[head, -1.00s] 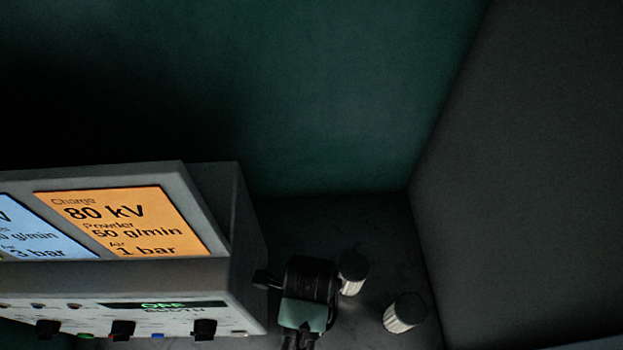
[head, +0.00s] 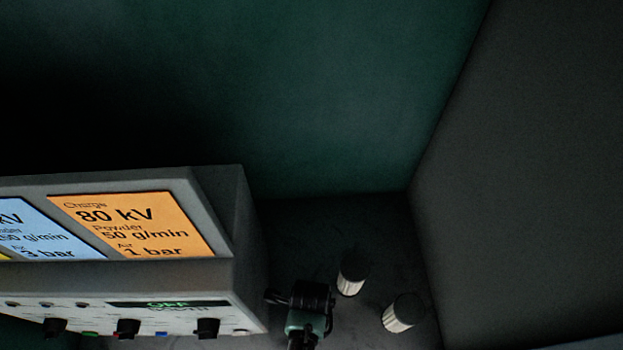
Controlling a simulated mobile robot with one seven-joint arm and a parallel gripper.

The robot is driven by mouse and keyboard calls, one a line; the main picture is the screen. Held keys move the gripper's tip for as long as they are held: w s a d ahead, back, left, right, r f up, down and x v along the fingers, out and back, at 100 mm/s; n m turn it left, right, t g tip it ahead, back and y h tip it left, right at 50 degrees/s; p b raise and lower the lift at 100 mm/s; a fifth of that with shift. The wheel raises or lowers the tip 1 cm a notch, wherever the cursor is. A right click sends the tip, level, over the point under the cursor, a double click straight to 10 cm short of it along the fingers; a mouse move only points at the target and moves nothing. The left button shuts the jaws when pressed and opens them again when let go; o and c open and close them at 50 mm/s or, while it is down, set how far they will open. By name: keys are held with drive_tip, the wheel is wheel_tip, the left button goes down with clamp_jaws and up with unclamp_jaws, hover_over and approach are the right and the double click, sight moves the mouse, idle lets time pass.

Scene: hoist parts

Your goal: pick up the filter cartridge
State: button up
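Two white, ribbed cylinders with dark tops, which look like filter cartridges, stand on the dark surface at the lower middle right. One filter cartridge (head: 352,273) is nearer the back wall; the other filter cartridge (head: 402,313) is further right and lower in the picture.
A grey control box (head: 250,240) with lit orange and blue screens and knobs stands at the left, close to my arm. A green wall (head: 320,100) rises behind and a grey wall (head: 530,180) at the right. Dark bare surface lies around the cartridges.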

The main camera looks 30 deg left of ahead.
drive_tip(key=shift+f, duration=0.15)
drive_tip(key=c, duration=1.3)
drive_tip(key=shift+c, duration=0.9)
